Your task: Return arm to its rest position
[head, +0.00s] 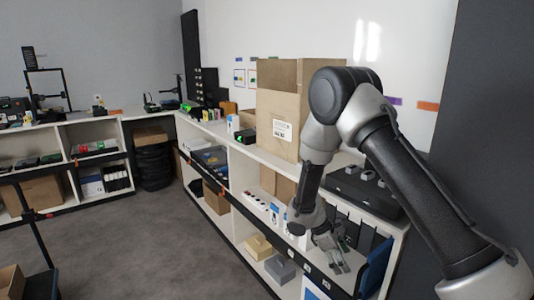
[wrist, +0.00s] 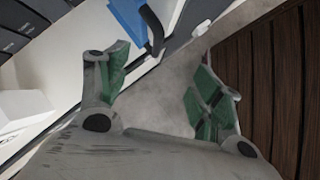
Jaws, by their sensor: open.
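My arm reaches in from the right in the head view and bends down over the shelf unit. My gripper (head: 340,262) hangs in front of the shelf's right part, pointing downward. In the wrist view my gripper (wrist: 160,88) has its two green-padded fingers spread apart. Nothing is between them; grey floor and a white shelf edge show beyond.
A large cardboard carton (head: 275,105) stands on the white shelf unit (head: 238,160) behind my arm. A dark case (head: 362,190) lies on the top at right. A blue panel (head: 376,268) is close to my gripper. The grey floor (head: 140,250) at left is mostly open.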

